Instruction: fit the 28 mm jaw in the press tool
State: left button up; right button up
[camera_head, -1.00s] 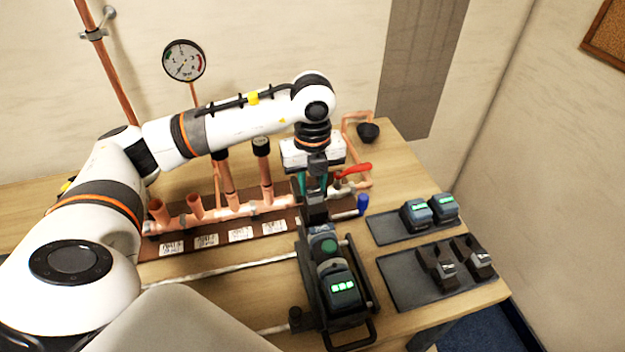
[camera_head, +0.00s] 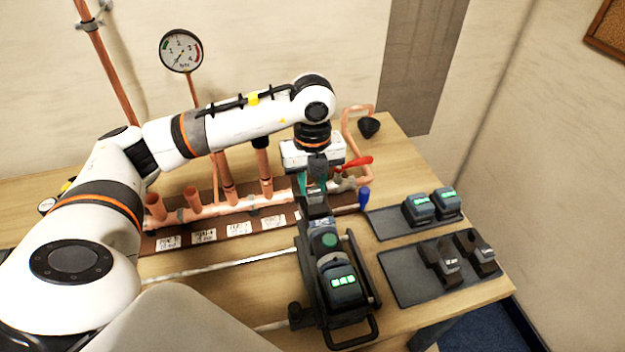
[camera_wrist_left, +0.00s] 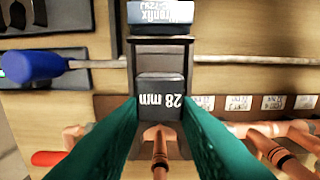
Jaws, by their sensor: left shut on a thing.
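My left gripper (camera_head: 313,188) points down at the head of the press tool, its green fingers shut on the dark 28 mm jaw (camera_head: 316,207). In the left wrist view the "28 mm" label on the jaw (camera_wrist_left: 160,97) reads upside down between the fingers (camera_wrist_left: 160,125). The press tool (camera_head: 330,262) lies in a dark cradle with a green button and a lit battery. Its labelled body (camera_wrist_left: 160,14) shows at the top of the left wrist view. The jaw is in line with the tool's front end; I cannot tell whether it is seated. My right gripper is out of view.
A copper manifold (camera_head: 215,208) stands left of the gripper. A red-handled valve (camera_head: 355,163) and a blue-ended part (camera_head: 363,199) are close on the right. A tray (camera_head: 405,290) holds two dark jaws; a mat (camera_head: 385,225) behind it holds two lit batteries.

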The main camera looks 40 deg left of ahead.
pick_arm(q)
jog(key=shift+f+b, duration=0.4)
jog(key=shift+f, duration=0.1)
jog(key=o, duration=1)
jog(key=shift+o, duration=0.7)
jog(key=shift+s, duration=0.1)
jog(key=o, duration=0.3)
jog(key=shift+r+p, duration=2.65)
jog(key=shift+r, duration=1.4)
